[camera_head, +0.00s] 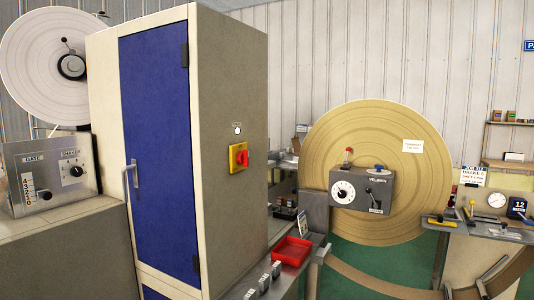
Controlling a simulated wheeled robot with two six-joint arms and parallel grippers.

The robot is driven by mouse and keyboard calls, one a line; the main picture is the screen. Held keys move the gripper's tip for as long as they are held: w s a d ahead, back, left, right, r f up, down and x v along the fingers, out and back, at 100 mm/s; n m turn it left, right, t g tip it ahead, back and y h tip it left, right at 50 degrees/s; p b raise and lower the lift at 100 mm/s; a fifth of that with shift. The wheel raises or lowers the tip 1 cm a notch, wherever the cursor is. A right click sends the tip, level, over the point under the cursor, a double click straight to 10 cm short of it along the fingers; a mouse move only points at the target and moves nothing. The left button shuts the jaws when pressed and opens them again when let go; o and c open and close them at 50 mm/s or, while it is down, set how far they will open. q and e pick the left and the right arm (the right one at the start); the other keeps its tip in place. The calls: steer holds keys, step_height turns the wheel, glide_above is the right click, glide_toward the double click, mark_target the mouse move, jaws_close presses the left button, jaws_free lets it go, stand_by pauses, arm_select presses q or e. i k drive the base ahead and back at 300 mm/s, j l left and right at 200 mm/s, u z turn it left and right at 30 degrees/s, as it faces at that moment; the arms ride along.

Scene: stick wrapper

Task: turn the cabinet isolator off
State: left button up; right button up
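The cabinet (230,90) stands tall at left centre, cream and grey with a blue door (158,150). On its right side panel is the isolator (239,157), a red rotary handle on a yellow plate. The handle's exact angle is too small to tell. A small round white lamp or button (237,130) sits above it under a small label. Neither of my grippers shows in this view.
A grey panel with knobs (50,175) and a large white disc (45,65) stand at left. A red tray (291,250) sits on a bench right of the cabinet. A large tan wheel (410,200) with a grey dial box (361,190) stands further right.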

mark_target(243, 156)
steer(key=i+l+u, duration=0.1)
steer(key=l, duration=0.25)
steer(key=i+l, duration=0.25)
steer(key=l, duration=0.15)
steer(key=i+l+u, duration=0.15)
steer(key=l, duration=0.25)
steer(key=i+l, duration=0.15)
steer(key=l, duration=0.25)
steer(key=i+l+u, duration=0.15)
steer(key=l, duration=0.25)
steer(key=i+l, duration=0.1)
steer(key=l, duration=0.3)
steer(key=i+u, duration=0.05)
